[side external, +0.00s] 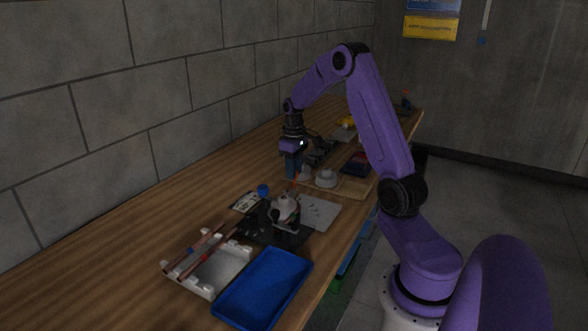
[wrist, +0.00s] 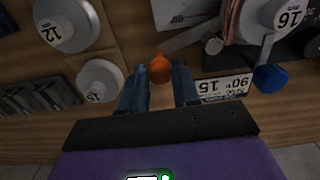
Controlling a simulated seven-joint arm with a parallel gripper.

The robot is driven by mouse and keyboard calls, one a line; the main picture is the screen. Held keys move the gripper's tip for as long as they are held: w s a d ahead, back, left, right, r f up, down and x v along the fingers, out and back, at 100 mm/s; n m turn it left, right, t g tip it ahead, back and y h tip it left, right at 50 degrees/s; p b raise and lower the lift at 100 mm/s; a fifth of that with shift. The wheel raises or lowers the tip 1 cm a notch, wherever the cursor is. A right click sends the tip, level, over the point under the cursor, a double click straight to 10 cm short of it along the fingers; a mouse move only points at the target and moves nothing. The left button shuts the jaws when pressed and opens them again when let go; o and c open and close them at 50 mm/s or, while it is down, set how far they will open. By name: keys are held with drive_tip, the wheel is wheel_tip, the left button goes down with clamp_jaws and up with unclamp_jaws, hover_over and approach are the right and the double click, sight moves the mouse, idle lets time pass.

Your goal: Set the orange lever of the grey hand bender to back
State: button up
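The grey hand bender (side external: 285,208) stands on a dark plate on the bench, below and nearer than my gripper in the side view. Part of it, marked 16 mm, shows at the top right of the wrist view (wrist: 278,18). Its orange lever (wrist: 160,68) shows as a rounded orange tip at the fingertips in the wrist view; a small orange bit also shows under my gripper in the side view (side external: 293,183). My gripper (wrist: 159,72) points down with its blue fingers apart, one on each side of the orange tip. Gaps show on both sides. The lever's lower part is hidden.
Round grey formers marked 12 (wrist: 62,24) and 15 (wrist: 99,78) stand beside the fingers. A white rack with copper tubes (side external: 212,268) and a blue tray (side external: 264,288) are nearer.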

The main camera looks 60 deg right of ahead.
clamp_jaws()
drive_tip(key=shift+s+d+m, duration=0.2)
drive_tip(key=shift+s+m, duration=0.7)
drive_tip(key=shift+s, duration=0.15)
drive_tip(key=s+m, duration=0.2)
drive_tip(key=s+a+m, duration=0.1)
drive_tip(key=s+m, duration=0.1)
drive_tip(key=s, duration=0.1)
drive_tip(key=s+m, duration=0.3)
drive_tip(key=shift+a, duration=0.2)
drive_tip(key=s+a+m, duration=0.2)
drive_tip(key=m, duration=0.1)
drive_tip(key=s+a+m, duration=0.3)
drive_tip(key=m, duration=0.1)
drive_tip(key=shift+s+a, duration=0.25)
drive_tip(key=shift+a, duration=0.05)
drive_tip(key=shift+s+a+m, duration=0.25)
drive_tip(key=shift+a+m, duration=0.35)
drive_tip(key=shift+a, duration=0.05)
drive_tip(key=shift+s+a+m, duration=0.25)
drive_tip(key=shift+a+m, duration=0.35)
drive_tip(key=o, duration=0.6)
unclamp_jaws()
